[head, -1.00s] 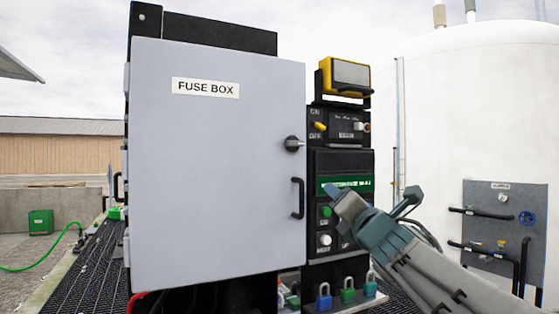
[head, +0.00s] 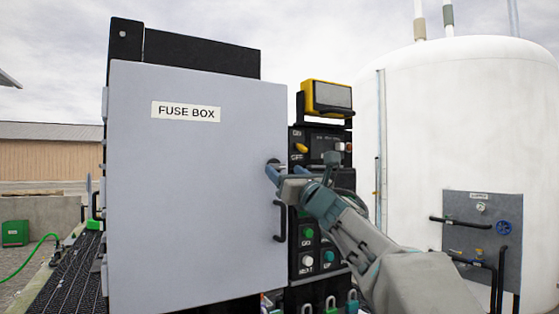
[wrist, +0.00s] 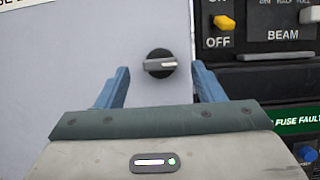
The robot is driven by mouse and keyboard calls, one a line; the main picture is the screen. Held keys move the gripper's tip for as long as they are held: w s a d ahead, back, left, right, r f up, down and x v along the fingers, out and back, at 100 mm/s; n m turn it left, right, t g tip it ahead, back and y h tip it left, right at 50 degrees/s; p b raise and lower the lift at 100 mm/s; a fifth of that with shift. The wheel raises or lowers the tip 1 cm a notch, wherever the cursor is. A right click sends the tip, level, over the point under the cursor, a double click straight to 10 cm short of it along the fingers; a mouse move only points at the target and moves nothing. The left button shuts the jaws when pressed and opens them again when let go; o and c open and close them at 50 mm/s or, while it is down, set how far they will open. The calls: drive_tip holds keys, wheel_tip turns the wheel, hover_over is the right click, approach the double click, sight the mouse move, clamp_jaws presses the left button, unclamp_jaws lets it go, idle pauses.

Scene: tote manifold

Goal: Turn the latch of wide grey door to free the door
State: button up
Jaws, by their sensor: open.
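The wide grey door (head: 190,190) of the fuse box is shut flat, with a "FUSE BOX" label near its top. Its latch (wrist: 160,63) is a round black knob with a light grey bar lying about level, near the door's right edge. My gripper (head: 272,170) is at the latch's height and mostly hides it in the head view. In the wrist view my gripper (wrist: 160,85) is open, one blue finger on each side of the knob and a little below it. I cannot tell how far the fingertips are from the door.
A black door handle (head: 281,221) sits below the latch. Right of the door is a black switch panel (head: 318,142) with a yellow lamp unit (head: 327,97) on top. Padlocks (head: 330,304) hang below. A white tank (head: 430,150) stands at the right.

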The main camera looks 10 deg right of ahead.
sight(278, 166)
drive_tip(key=shift+p+x, duration=0.45)
drive_tip(key=shift+x, duration=1.1)
drive_tip(key=c, duration=1)
